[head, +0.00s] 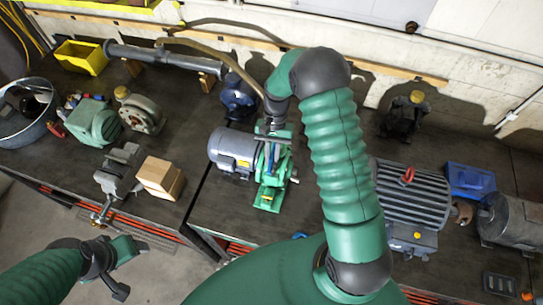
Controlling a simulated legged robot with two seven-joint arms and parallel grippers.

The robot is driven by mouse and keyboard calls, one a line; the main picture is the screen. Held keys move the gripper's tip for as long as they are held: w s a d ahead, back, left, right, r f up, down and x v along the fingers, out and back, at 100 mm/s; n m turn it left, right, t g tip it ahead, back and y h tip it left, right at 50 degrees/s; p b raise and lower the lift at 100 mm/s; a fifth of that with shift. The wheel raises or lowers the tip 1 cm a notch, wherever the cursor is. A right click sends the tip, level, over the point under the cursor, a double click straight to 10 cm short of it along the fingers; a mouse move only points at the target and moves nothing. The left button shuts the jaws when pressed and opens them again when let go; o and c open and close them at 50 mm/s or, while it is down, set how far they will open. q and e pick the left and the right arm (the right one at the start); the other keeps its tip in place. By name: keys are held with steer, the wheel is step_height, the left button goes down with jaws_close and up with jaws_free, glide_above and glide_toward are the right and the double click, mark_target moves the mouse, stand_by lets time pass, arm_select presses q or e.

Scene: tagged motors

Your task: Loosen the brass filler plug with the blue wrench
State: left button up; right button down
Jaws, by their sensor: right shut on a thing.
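My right gripper (271,128) points down over the green pump (274,165), which is coupled to a grey-blue motor (232,150) on the bench. It is shut on what looks like the blue wrench (270,155), a thin blue strip just below the fingers, over the pump. The wrench's far end and its contact with the pump cannot be made out. I cannot make out the brass filler plug; the gripper and wrench may cover it. My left gripper (126,271) is open and empty, at the lower left, in front of the bench.
A vise (118,172) and wooden blocks (160,178) stand left of the pump. A large grey motor (410,200) stands to the right, with a blue bin (470,180) behind it. A dark blue motor (238,96) stands behind the pump. Bare bench lies around the green base.

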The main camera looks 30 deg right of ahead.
steer(key=shift+r, duration=0.7)
arm_select(q)
steer(key=shift+d+r, duration=0.2)
steer(key=shift+r, duration=0.3)
arm_select(e)
steer(key=shift+f, duration=0.15)
steer(key=shift+d, duration=0.1)
step_height(320, 180, up, 5)
steer(key=p, duration=0.4)
arm_select(q)
steer(key=v, duration=0.3)
steer(key=shift+w+a+r, duration=0.1)
steer(key=shift+w+r, duration=0.25)
steer(key=shift+r, duration=0.1)
